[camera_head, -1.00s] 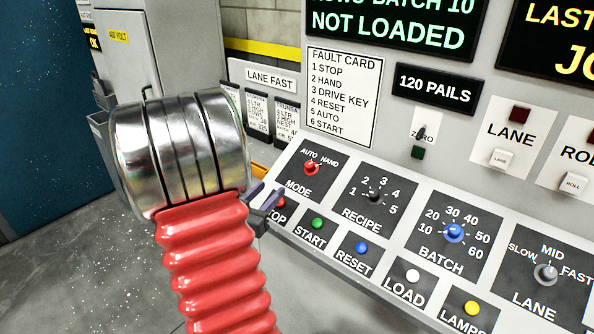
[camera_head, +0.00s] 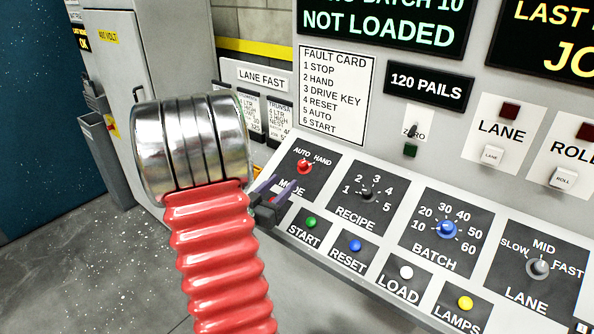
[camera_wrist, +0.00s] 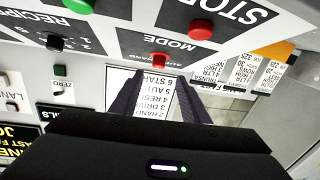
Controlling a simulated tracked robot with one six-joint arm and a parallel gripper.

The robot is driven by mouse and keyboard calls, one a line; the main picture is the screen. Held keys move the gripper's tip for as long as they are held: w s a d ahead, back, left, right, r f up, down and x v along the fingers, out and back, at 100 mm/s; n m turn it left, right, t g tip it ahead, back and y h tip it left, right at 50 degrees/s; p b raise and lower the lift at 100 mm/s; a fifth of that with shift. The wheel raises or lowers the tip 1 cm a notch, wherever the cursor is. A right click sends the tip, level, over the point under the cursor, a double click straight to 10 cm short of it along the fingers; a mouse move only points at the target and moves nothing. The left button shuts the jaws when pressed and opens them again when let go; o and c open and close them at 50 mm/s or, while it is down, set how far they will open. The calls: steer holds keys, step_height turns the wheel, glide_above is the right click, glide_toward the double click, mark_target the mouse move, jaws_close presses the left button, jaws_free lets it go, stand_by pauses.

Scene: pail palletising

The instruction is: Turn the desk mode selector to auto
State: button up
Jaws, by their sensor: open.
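The mode selector is a small red knob (camera_head: 304,167) on a dark plate marked AUTO, HAND and MODE, at the left end of the sloping desk. I cannot tell which mark it points to. My gripper (camera_head: 278,186) is open, just left of and below the knob in the head view, over the lower left part of the mode plate. In the wrist view the picture is upside down; the red knob (camera_wrist: 160,61) lies just beyond and between the two fingertips (camera_wrist: 162,82). The fingers appear apart from it, with nothing held.
To the right are the recipe knob (camera_head: 368,194) and blue batch knob (camera_head: 447,229). Below are the green start button (camera_head: 311,222) and blue reset button (camera_head: 355,245). The red stop button (camera_wrist: 200,30) sits near the knob; my gripper hides it in the head view.

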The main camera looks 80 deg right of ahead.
mark_target(300, 167)
steer(key=x, duration=0.9)
steer(key=shift+s+d, duration=0.1)
steer(key=shift+d, duration=0.3)
steer(key=shift+c, duration=0.5)
steer(key=c, duration=0.9)
steer(key=shift+a, duration=0.25)
steer(key=shift+c, duration=0.3)
steer(key=shift+d, duration=0.15)
